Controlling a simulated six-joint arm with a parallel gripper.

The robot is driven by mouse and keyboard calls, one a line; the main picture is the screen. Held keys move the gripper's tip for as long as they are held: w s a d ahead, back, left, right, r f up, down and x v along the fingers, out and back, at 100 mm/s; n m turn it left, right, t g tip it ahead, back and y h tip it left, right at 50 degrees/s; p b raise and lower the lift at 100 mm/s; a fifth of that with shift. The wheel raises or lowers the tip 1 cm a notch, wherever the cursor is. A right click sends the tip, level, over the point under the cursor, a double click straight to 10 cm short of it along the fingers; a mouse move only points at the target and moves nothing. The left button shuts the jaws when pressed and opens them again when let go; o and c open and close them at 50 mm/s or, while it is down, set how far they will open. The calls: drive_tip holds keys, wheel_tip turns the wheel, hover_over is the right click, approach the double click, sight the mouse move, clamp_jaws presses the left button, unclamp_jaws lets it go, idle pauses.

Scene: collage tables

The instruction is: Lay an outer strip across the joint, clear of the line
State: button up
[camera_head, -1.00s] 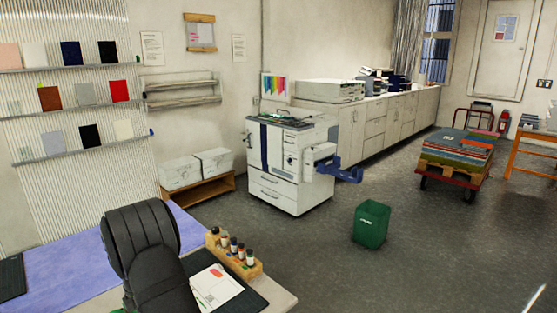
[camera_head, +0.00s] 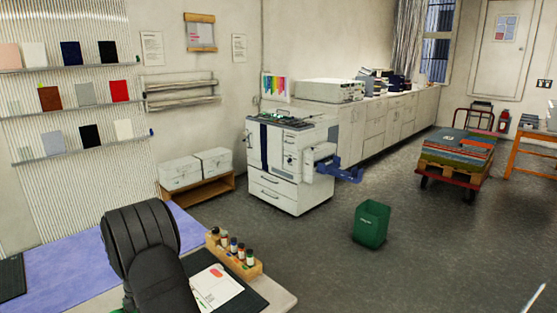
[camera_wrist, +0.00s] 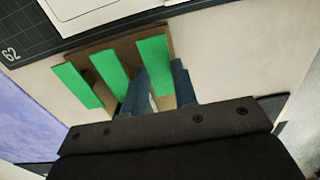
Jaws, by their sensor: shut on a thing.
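In the wrist view, several green strips, such as the left one (camera_wrist: 77,86), lie side by side on a brown holder (camera_wrist: 125,52). My gripper (camera_wrist: 161,92) has its blue-grey fingers on either side of the rightmost green strip (camera_wrist: 153,62) and is shut on it. The strip is still at the holder; its near end is hidden between the fingers. A white sheet (camera_wrist: 85,8) lies on a dark mat at the top of the wrist view. In the head view a white card (camera_head: 222,290) with a red mark lies on the black mat (camera_head: 250,301). The joint and line cannot be made out.
A wooden rack (camera_head: 250,267) of small bottles stands behind the black mat. A blue-violet sheet (camera_head: 70,258) covers the table's left part. My dark arm hides part of the table. A green bin (camera_head: 371,224) stands on the floor, away from the table.

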drive_tip(key=shift+r, duration=0.15)
drive_tip(key=shift+r, duration=2.4)
drive_tip(key=w+d, duration=0.3)
drive_tip(key=w, duration=0.2)
drive_tip(key=w+d, duration=0.4)
drive_tip(key=w, duration=0.1)
drive_tip(key=w+d, duration=0.3)
drive_tip(key=w, duration=0.2)
drive_tip(key=shift+d+f, duration=0.25)
drive_tip(key=shift+w+d+f, duration=0.15)
drive_tip(key=shift+w+d, duration=0.2)
drive_tip(key=shift+f, duration=2.25)
drive_tip(key=shift+f, duration=0.9)
